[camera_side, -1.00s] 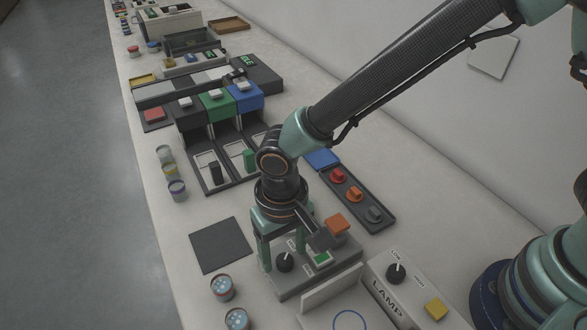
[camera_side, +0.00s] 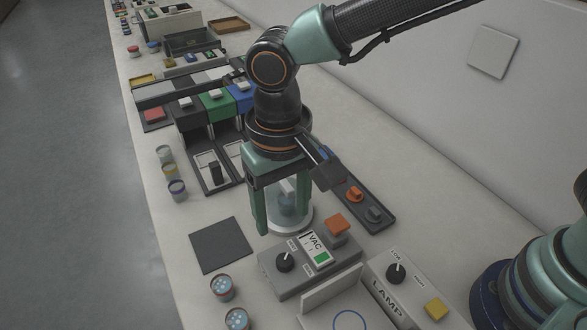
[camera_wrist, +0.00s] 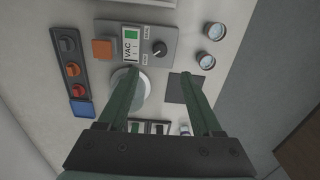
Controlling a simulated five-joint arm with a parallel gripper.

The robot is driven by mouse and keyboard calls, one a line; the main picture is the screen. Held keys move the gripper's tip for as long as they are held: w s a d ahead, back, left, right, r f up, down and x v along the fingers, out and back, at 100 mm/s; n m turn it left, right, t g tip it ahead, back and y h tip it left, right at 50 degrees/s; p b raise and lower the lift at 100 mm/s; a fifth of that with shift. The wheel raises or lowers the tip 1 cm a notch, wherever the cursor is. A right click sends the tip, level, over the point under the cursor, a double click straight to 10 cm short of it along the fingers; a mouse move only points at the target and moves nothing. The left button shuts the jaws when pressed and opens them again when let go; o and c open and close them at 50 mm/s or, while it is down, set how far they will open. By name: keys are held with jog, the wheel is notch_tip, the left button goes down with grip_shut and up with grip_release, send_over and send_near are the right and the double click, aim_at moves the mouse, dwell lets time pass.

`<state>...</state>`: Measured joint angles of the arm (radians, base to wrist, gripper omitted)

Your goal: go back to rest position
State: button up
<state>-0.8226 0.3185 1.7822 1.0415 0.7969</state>
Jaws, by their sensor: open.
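My gripper (camera_side: 282,218) is open and empty, with its fingers pointing down above the bench. In the side view it hangs behind the grey VAC box (camera_side: 306,265), in front of a clear round vessel on a pale base (camera_side: 297,220). In the wrist view my gripper's two fingers (camera_wrist: 160,72) are spread wide apart, and the VAC box (camera_wrist: 134,46) lies beyond them. The round base (camera_wrist: 127,84) shows there, partly hidden by one finger. Neither finger holds anything.
A dark square mat (camera_side: 220,245) and several small jars (camera_side: 222,287) lie to the left. A knob strip (camera_side: 372,212) is at the right, partly behind my arm. A LAMP box (camera_side: 408,287) stands at front right. Green and blue dispensers (camera_side: 215,105) stand behind.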

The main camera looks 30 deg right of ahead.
jog(key=d+r+t, duration=0.2)
jog(key=d+r, duration=0.1)
jog(key=d, duration=0.7)
jog(key=d+r+t, duration=0.1)
jog(key=d+r, duration=0.2)
jog(key=d, duration=0.7)
jog(key=d+r+t, duration=0.2)
jog(key=d+r, duration=0.1)
jog(key=d, duration=0.7)
jog(key=shift+d+r+t, duration=0.2)
jog(key=shift+d+t, duration=0.1)
